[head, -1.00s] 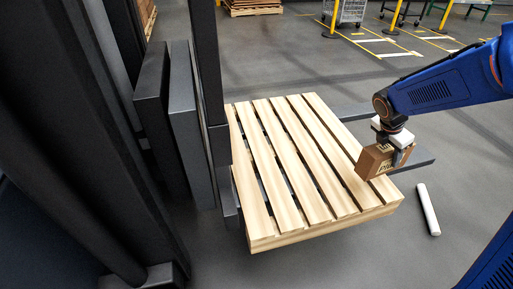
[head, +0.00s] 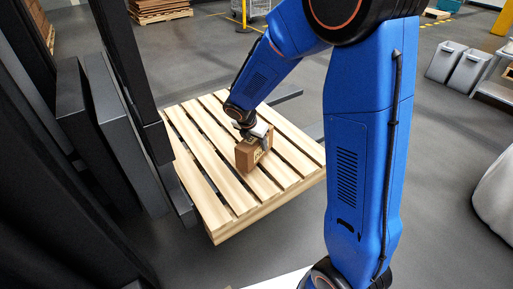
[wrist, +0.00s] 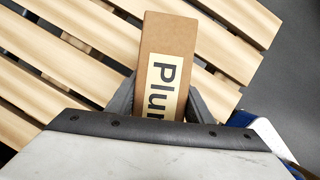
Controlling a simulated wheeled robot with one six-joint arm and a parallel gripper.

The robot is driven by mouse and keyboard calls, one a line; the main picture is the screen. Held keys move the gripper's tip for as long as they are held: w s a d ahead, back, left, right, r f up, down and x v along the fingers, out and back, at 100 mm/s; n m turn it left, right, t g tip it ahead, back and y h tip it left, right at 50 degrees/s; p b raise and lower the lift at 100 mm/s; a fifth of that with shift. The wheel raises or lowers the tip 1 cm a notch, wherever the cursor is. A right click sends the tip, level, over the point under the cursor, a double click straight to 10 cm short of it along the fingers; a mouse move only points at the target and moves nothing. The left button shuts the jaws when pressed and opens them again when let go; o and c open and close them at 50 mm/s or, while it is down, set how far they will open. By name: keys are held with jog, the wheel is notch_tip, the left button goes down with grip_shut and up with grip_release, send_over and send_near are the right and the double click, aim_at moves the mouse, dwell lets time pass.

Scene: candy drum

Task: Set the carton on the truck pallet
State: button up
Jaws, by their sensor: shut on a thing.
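The brown carton (head: 249,154) is in my gripper (head: 258,140), over the slatted wooden truck pallet (head: 205,186). In the wrist view the carton (wrist: 168,42) has a pale label reading "Plu", partly cut off by my gripper. The two fingers of my gripper (wrist: 160,100) are shut on its sides. Pale slats of the pallet (wrist: 40,45) lie below and around the carton. I cannot tell whether the carton's underside touches the slats.
The dark mast and plates of a lift truck (head: 110,115) stand at the pallet's left. Dark fork tips (head: 285,94) stick out beyond its far side. Grey bins (head: 456,66) stand far off at the right. The pallet's other slats are bare.

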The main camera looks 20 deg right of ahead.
jog(key=shift+d+f, duration=0.1)
jog(key=shift+f, duration=1.2)
jog(key=shift+f, duration=0.15)
jog(key=o, duration=1.3)
jog(key=shift+o, duration=0.2)
